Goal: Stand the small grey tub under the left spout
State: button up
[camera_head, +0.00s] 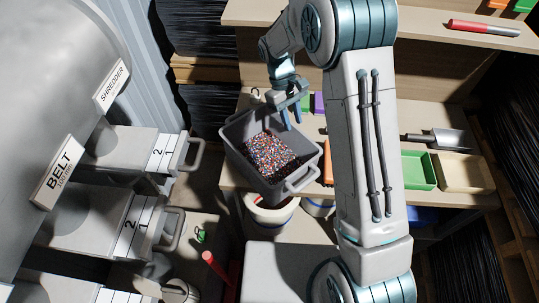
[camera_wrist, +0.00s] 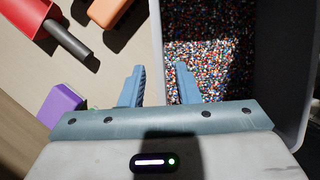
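A grey tub (camera_head: 241,160) with end handles stands at the near edge of the bench, part-filled with multicoloured granules. It also shows in the wrist view (camera_wrist: 290,112). My gripper (camera_head: 291,112) is at the tub's far rim. In the wrist view my gripper (camera_wrist: 160,75) has its fingers apart, one outside the tub wall and one on the granule side. A gap shows between them, and I see no firm contact with the wall. The left spout is not clearly visible. The grey machine at left carries a BELT label (camera_head: 58,172) and a SHREDDER label (camera_head: 111,88).
A white bucket (camera_head: 270,217) stands below the tub. Drawers with handles (camera_head: 172,230) jut out from the machine. A green bin (camera_head: 418,170), a beige bin (camera_head: 462,171) and a scoop (camera_head: 446,139) lie on the bench. A red handle (camera_head: 214,266) sticks up low down.

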aim_at(292, 125)
jog(key=shift+p+x, duration=0.6)
jog(key=shift+x, duration=1.65)
jog(key=shift+a, duration=0.1)
grip_shut()
